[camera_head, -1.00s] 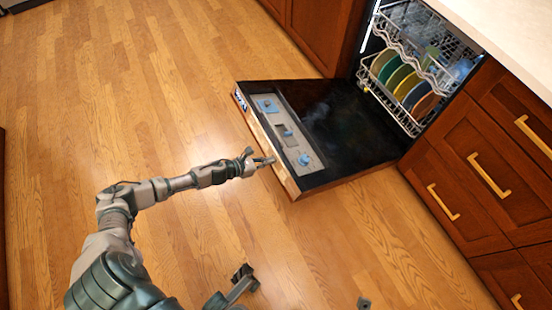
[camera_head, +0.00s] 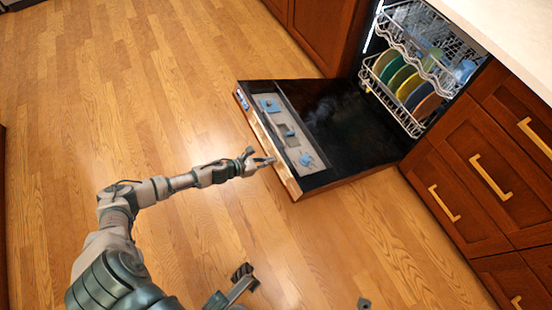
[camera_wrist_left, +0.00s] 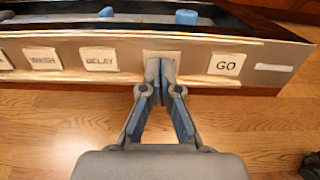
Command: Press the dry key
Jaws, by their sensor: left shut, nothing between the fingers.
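The open dishwasher door (camera_head: 345,130) carries a row of labelled keys along its front edge. In the left wrist view the WASH key (camera_wrist_left: 42,59), DELAY key (camera_wrist_left: 99,60) and GO key (camera_wrist_left: 226,64) are readable. Between DELAY and GO sits a pale key (camera_wrist_left: 162,55) whose label is hidden by my fingers; I cannot read it as DRY. My left gripper (camera_head: 271,161) is shut and empty, its fingertips (camera_wrist_left: 161,66) in front of that key. I cannot tell whether they touch it. My right gripper (camera_head: 303,289) shows only as two spread fingertips at the bottom, apart and empty.
Blue knobs (camera_head: 305,159) sit on the panel on top of the door. Behind it, racks (camera_head: 385,95) hold several coloured plates (camera_head: 397,76). Wooden drawers (camera_head: 478,150) stand at the right. The wooden floor (camera_head: 120,90) left of the door is clear.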

